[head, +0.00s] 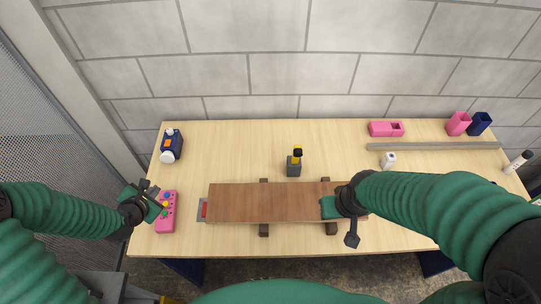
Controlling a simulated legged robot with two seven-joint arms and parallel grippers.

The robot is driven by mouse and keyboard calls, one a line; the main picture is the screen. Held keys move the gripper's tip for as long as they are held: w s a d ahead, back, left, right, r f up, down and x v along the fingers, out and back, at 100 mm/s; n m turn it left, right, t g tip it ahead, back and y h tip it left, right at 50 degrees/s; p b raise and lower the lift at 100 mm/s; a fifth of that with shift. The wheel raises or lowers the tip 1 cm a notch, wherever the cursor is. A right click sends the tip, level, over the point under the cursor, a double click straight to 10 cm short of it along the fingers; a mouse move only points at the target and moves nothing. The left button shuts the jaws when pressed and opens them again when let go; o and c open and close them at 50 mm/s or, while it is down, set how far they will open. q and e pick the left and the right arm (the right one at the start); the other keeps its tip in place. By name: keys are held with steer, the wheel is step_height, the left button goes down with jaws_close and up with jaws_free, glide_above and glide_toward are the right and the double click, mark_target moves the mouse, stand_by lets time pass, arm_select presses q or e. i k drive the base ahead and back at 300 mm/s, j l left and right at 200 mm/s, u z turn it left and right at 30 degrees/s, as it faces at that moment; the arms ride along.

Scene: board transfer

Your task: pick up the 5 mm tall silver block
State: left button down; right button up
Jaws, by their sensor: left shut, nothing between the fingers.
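No small block shows that I can clearly tell is the 5 mm silver one. A long thin silver-grey bar (430,146) lies at the back right of the table. A grey flat piece with a red patch (202,212) shows at the left end of the brown board (265,202), partly hidden by it. My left gripper (152,198) is shut and empty, over or beside the pink box with coloured buttons (166,218). My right gripper (343,207) is at the right end of the board; its arm hides that end, and I cannot tell whether its fingers hold anything.
The board lies across two dark supports (264,229). Behind it stands a grey block with a yellow and black top (294,168). A blue bottle (172,144), a pink tray (386,129), pink and blue cups (459,123) and a white item (388,160) stand farther back. The back middle is clear.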

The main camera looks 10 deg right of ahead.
mark_target(388, 161)
steer(key=z, duration=1.3)
